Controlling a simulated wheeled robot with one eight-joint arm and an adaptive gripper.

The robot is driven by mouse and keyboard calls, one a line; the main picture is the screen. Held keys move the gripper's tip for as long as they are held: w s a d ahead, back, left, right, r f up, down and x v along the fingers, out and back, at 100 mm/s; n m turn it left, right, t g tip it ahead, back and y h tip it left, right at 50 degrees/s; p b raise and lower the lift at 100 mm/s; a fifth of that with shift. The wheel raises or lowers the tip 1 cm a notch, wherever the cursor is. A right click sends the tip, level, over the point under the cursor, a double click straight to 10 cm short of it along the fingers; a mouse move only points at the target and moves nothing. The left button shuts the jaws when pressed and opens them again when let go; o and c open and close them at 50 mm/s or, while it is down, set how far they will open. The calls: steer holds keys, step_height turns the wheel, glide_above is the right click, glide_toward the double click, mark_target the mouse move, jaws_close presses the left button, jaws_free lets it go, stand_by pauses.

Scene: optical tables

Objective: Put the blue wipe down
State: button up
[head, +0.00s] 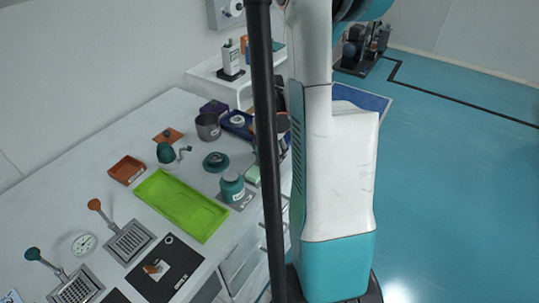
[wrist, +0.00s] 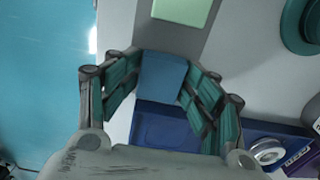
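The blue wipe (wrist: 163,78) is between the two teal-padded fingers of my gripper (wrist: 163,82) in the wrist view. The fingers touch or nearly touch its sides, and it looks held above the table edge. Part of a dark blue tray (wrist: 160,128) shows below and beyond it. In the head view my gripper is mostly hidden behind my black column and white arm, and I cannot make out the wipe there. The blue tray shows in the head view (head: 232,124), left of the column.
A pale green block (head: 253,174) lies near the table edge, beside a teal jar (head: 232,187). A grey pot (head: 208,126), a teal round lid (head: 216,161) and a lime green tray (head: 182,204) occupy the white table (head: 110,135). Its back left is bare.

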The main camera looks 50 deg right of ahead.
mark_target(269, 156)
steer(key=shift+r+p, duration=0.6)
step_height(269, 156, up, 12)
steer(key=p, duration=0.4)
steer(key=shift+f, duration=0.15)
steer(key=shift+a, duration=0.1)
